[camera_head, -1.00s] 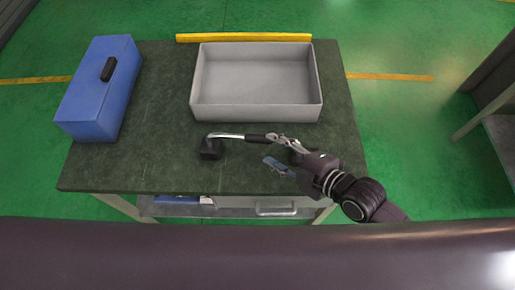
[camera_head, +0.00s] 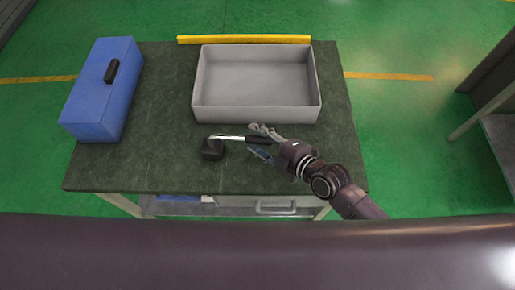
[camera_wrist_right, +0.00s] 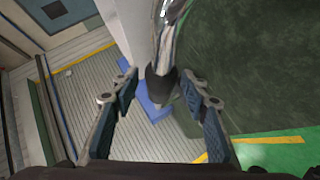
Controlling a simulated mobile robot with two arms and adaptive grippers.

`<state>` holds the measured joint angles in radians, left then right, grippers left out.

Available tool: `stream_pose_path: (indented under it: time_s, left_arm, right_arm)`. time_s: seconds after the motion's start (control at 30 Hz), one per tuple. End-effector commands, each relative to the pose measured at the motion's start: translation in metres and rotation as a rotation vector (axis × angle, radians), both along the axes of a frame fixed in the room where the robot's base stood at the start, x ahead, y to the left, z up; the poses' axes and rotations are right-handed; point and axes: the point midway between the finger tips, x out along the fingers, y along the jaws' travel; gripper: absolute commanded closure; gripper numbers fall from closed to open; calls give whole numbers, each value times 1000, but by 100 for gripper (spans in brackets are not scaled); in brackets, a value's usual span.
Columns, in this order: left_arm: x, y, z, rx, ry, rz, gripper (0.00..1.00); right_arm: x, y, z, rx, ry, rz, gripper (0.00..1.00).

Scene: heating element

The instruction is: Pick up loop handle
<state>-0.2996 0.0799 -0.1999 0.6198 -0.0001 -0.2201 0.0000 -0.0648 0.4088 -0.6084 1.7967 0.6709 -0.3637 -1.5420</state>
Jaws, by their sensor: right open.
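The loop handle (camera_head: 230,137) lies on the dark green tabletop, a shiny metal rod with a black block at its left end and a black grip at its right end. My right gripper (camera_head: 254,139) is open, with one finger on the far side and one on the near side of the black grip. In the right wrist view, the black end of the handle (camera_wrist_right: 160,85) sits between the open fingers, apart from both pads. My left gripper is not in view.
A grey open tray (camera_head: 256,115) stands empty just behind the handle. A blue toolbox (camera_head: 95,95) stands at the left of the table (camera_head: 150,165). A yellow bar (camera_head: 244,39) lies along the back edge. The front left of the tabletop is clear.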

Motion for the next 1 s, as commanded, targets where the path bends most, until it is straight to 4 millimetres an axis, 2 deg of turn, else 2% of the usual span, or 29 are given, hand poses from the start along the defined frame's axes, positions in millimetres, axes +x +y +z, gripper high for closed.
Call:
stream_pose_path:
  time_s: [0.17,0.53,1.0]
  left_arm:
    - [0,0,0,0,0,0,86]
    - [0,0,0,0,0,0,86]
    - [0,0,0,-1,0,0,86]
  right_arm:
    - [0,0,0,0,0,0,58]
    - [0,0,0,0,0,0,99]
    - [1,1,3,5,-5,-1,100]
